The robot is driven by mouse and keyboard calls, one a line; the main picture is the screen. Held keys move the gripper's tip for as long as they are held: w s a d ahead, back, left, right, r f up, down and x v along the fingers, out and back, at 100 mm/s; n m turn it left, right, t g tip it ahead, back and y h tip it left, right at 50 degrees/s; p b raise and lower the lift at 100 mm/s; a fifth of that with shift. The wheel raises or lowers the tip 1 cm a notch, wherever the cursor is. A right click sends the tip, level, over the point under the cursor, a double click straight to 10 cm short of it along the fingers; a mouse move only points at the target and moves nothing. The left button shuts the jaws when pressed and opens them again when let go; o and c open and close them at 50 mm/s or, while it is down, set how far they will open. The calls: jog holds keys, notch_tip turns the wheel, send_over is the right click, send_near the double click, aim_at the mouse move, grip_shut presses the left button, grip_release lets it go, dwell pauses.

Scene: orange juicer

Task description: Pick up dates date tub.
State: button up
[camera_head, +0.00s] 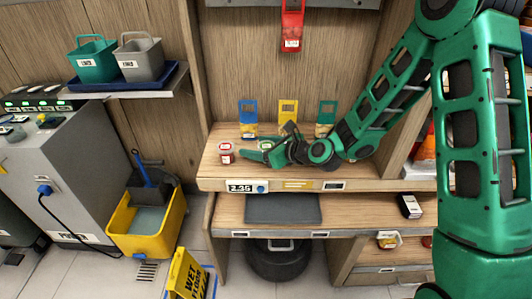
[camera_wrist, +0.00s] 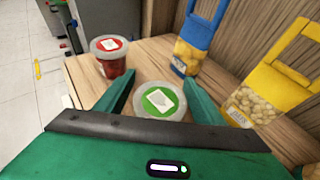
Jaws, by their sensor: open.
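A round tub with a green-ringed lid and a white label (camera_wrist: 160,101) sits on the wooden shelf, between the two green fingers of my gripper (camera_wrist: 158,82). My gripper is open, with a finger on either side of the tub; I cannot tell whether they touch it. The tub's lower part is mostly hidden by my gripper. A second tub with a red-rimmed lid and dark red contents (camera_wrist: 112,60) stands to the left and beyond; it also shows in the head view (camera_head: 226,153). The labels are too small to read, so I cannot tell which tub holds dates.
Behind the tubs stand a blue-topped bag (camera_wrist: 200,42) and a yellow-topped bag (camera_wrist: 270,88), close to my right finger. A green-topped bag (camera_head: 327,112) stands farther right. The wooden back wall (camera_head: 250,70) is close behind. The shelf's left edge lies just beyond the red-lidded tub.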

jog(key=c, duration=1)
jog(key=shift+o, duration=0.2)
jog(key=shift+r, duration=0.15)
